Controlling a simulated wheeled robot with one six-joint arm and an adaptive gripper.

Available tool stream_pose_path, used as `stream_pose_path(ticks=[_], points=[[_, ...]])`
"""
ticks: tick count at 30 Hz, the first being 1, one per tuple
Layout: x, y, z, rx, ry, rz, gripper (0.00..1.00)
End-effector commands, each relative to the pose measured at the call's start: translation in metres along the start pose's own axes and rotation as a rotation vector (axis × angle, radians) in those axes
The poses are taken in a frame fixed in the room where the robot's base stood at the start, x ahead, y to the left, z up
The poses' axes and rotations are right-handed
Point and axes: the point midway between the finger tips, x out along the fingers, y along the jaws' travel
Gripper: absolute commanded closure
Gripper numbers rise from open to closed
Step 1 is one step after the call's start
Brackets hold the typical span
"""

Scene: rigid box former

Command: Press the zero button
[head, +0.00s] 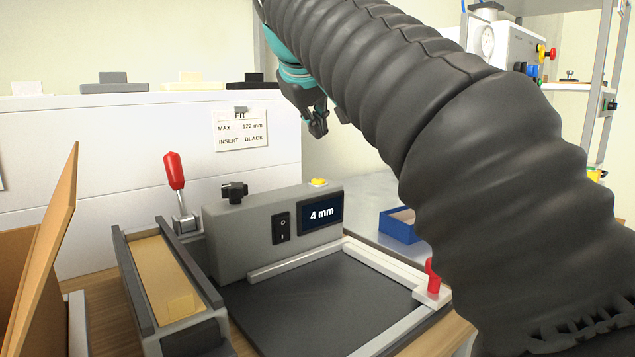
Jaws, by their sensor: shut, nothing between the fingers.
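A grey measuring unit (240,240) stands on the bench with a lit display (321,214) reading "4 mm". A yellow button (318,182) sits on its top edge above the display; I see no label on it. A black rocker switch (282,228) marked O and I is left of the display. My gripper (318,128) is shut and empty, pointing down above and apart from the yellow button. My dark sleeved arm covers the right of the view and partly hides the gripper.
A black plate (310,300) with pale rails and a red-handled stop (432,282) lies in front. A red lever (175,172), a black knob (234,192) and a long trough (165,280) are left. A cardboard box (35,265) is far left; a blue tray (400,226) is behind right.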

Motion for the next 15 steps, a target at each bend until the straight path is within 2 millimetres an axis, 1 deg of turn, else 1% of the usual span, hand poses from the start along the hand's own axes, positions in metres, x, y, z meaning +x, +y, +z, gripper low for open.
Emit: stream_pose_path(ticks=[1, 4, 15], points=[[0.008, -0.006, 0.006, -0.002, -0.002, -0.001, 1.0], [0.019, -0.014, 0.013, 0.0, 0.0, -0.001, 1.0], [0.038, -0.029, 0.027, 0.0, 0.0, -0.001, 1.0]])
